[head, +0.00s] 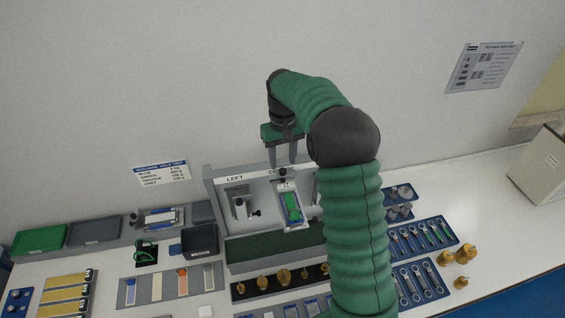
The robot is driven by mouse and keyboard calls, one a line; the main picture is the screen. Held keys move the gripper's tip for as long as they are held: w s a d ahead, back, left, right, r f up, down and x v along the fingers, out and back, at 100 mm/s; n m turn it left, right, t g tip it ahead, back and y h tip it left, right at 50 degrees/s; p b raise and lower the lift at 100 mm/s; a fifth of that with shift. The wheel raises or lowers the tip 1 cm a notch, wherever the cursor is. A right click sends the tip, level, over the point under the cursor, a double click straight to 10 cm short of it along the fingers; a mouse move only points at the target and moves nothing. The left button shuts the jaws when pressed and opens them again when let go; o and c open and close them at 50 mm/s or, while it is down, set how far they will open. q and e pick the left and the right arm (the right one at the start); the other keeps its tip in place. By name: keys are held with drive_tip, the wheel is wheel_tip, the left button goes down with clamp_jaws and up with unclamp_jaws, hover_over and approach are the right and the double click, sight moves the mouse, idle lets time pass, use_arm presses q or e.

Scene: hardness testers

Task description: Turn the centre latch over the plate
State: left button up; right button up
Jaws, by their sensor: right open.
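My right gripper (283,160) points down just above the centre station of the grey rack (211,190), with its two fingers apart and nothing seen between them. A small dark latch or knob (284,175) shows just below the fingertips, over the top of the plate (291,207), which is pale with a green face and stands tilted in the rack. I cannot tell which way the latch is turned, or whether a finger touches it. The left station holds a grey bracket with a dark knob (256,212). My right arm hides the rack's right part. My left gripper is not in view.
A row of brass weights (284,276) stands in front of the rack. Trays of wrenches (424,235) lie to the right, by loose brass pieces (463,256). A green bin (40,240) and a strip tray (170,284) are at left. The wall is close behind.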

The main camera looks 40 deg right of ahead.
sight(283, 170)
wheel_tip(283, 170, down, 4)
drive_tip(key=shift+r+p, duration=0.25)
drive_tip(key=shift+p, duration=0.05)
clamp_jaws()
